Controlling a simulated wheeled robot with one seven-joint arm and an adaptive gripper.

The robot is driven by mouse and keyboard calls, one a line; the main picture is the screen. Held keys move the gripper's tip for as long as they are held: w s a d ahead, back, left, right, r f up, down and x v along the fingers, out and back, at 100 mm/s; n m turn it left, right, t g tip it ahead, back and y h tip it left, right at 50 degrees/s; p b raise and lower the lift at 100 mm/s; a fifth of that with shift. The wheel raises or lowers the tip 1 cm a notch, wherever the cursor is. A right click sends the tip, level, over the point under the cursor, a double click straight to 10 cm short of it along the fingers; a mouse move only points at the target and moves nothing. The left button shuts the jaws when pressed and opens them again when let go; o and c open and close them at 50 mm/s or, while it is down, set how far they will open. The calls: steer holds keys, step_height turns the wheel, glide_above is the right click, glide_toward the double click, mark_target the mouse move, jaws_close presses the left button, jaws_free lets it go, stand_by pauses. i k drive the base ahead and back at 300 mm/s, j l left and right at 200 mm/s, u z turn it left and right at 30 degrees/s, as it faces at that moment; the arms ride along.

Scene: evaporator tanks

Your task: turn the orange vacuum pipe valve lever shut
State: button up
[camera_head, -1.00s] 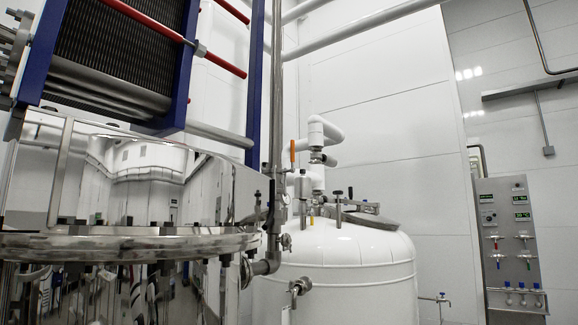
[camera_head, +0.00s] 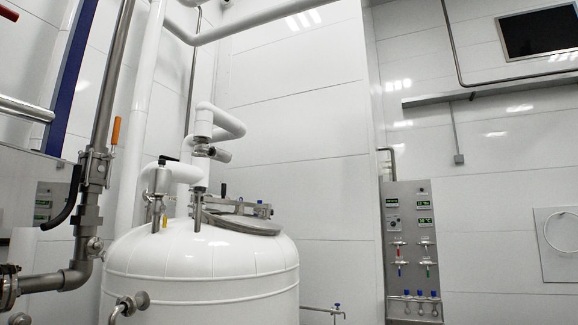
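The orange lever (camera_head: 116,131) stands upright at the left in the head view. It is a slim handle beside a steel valve body (camera_head: 95,166) on a vertical steel pipe (camera_head: 110,85). I cannot tell for sure how its foot joins the valve. A white insulated pipe rises just behind it. A black curved handle (camera_head: 69,205) hangs lower left of the valve. My gripper is not in view, and nothing is seen touching the lever.
A white domed tank (camera_head: 200,262) with a lid and fittings fills the lower middle. Steel pipe with a flange (camera_head: 45,282) runs at lower left. A control panel (camera_head: 410,245) with small valves stands at right against the white wall. The floor is not visible.

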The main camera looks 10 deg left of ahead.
mark_target(111, 154)
steer(key=i+l+z, duration=0.1)
steer(key=i, duration=0.3)
steer(key=i+l+z, duration=0.1)
steer(key=i+l, duration=0.15)
steer(key=i+l+z, duration=0.1)
steer(key=i, duration=0.4)
steer(key=i+u, duration=0.35)
steer(key=u, duration=0.15)
steer(key=i+u, duration=0.3)
steer(key=u, duration=0.2)
steer(key=i+l+u, duration=0.3)
steer(key=u, duration=0.15)
